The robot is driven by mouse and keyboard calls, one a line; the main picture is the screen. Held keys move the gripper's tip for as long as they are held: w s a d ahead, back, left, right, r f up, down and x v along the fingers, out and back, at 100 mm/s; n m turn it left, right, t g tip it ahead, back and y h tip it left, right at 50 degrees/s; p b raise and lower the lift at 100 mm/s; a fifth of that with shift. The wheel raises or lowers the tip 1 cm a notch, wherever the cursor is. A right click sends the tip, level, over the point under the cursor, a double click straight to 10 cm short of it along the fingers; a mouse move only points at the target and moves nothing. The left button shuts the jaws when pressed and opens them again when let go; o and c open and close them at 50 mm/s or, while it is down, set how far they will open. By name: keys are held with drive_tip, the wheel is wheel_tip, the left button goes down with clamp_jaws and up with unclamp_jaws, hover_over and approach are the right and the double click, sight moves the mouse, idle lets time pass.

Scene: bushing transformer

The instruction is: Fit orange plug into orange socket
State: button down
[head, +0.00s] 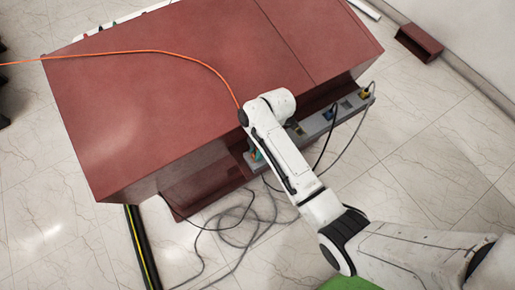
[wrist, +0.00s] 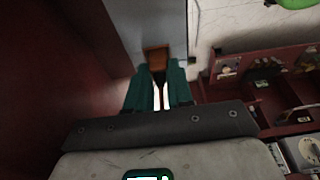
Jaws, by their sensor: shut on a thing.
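My gripper (wrist: 160,72) has teal fingers, shut on a small orange-brown block at their tips, which I take to be the orange plug (wrist: 156,57). In the head view my gripper (head: 256,156) is mostly hidden by my arm, at the left end of a grey socket strip (head: 312,124) on the cabinet's front. The orange cable (head: 150,51) runs over the cabinet top and disappears behind my wrist. I cannot make out the orange socket, nor tell whether the plug touches anything.
The dark red cabinet (head: 190,85) fills the middle of the head view. A blue socket (head: 328,115) and a yellow plug (head: 365,93) show on the strip. Black and grey cables (head: 235,222) lie loose on the floor below. The tiled floor at right (head: 440,150) is clear.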

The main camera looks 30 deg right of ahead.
drive_tip(key=shift+f, duration=0.1)
drive_tip(key=c, duration=1.5)
unclamp_jaws()
drive_tip(key=shift+f, duration=0.1)
drive_tip(key=o, duration=0.5)
drive_tip(key=v, duration=1.2)
drive_tip(key=shift+r+p, duration=0.25)
drive_tip(key=shift+p, duration=0.2)
